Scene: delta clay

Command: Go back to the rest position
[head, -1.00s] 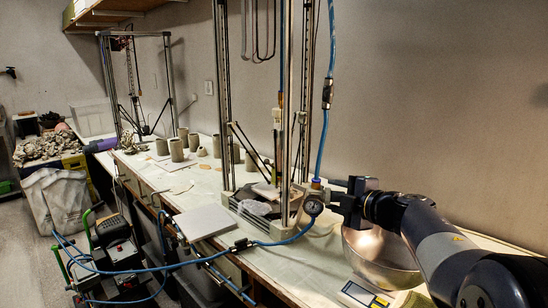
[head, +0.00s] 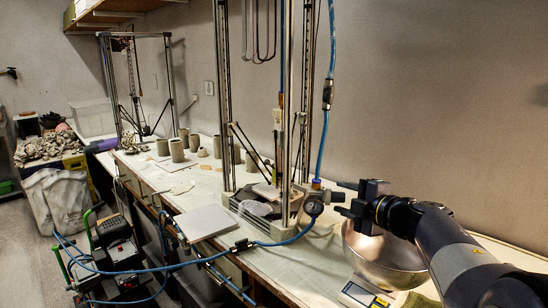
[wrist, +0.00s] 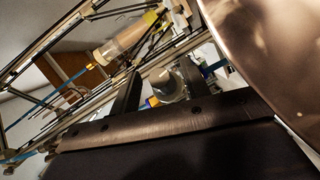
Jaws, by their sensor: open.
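My gripper (head: 340,198) is at the right of the head view, above and just left of the rim of a shiny metal bowl (head: 388,262). Its two dark fingers point left, toward the frame of the clay printer. The fingers are apart and nothing shows between them in its grip. In the wrist view the fingers of my gripper (wrist: 158,80) stand spread, with the pressure gauge and printer parts beyond them. The bowl (wrist: 270,60) fills the upper right there.
The near printer frame (head: 225,110) stands left of my gripper, with a pressure gauge (head: 314,207) and blue hose close to the fingers. A small scale (head: 362,295) lies before the bowl. Several clay cups (head: 177,150) stand farther back.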

